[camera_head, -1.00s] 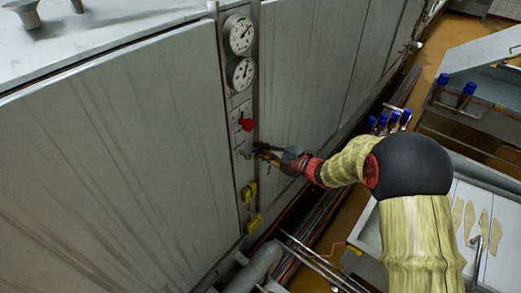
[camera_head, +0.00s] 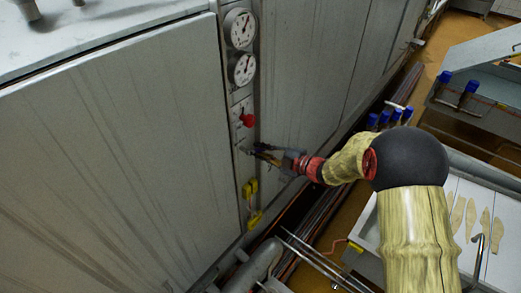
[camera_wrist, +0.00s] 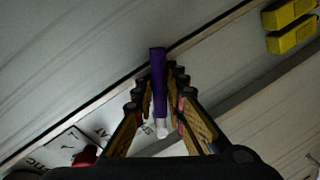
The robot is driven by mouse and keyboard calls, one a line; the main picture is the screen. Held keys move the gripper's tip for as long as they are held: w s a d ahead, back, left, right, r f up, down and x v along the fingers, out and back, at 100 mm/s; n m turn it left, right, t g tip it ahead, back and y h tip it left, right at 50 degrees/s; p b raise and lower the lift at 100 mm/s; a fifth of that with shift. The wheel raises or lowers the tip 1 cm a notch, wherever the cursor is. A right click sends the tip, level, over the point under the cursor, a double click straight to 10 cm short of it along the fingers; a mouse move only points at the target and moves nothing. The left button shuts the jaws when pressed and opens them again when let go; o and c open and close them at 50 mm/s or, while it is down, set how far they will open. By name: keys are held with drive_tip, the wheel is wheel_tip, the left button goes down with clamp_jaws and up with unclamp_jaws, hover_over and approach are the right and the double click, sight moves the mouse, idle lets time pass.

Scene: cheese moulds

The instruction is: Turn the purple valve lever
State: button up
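The purple valve lever (camera_wrist: 158,82) stands out in the wrist view, with a pale white end toward the camera. It lies between the two fingers of my gripper (camera_wrist: 165,84), nearer the left finger. A narrow gap shows at the right finger; contact on the left cannot be told. My gripper (camera_head: 262,153) is at the narrow control panel (camera_head: 241,135) in the head view, below the red knob. The lever's purple is not clearly visible there. My fingers are apart around the lever.
Two round gauges (camera_head: 240,48) and a red knob (camera_head: 247,120) sit above my gripper on the panel. Yellow handles (camera_head: 250,188) are below it, also in the wrist view (camera_wrist: 290,25). Pipes (camera_head: 305,260) run below. A sink counter (camera_head: 470,215) stands right.

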drive_tip(key=o, duration=0.4)
drive_tip(key=v, duration=1.2)
drive_tip(key=shift+f, duration=0.1)
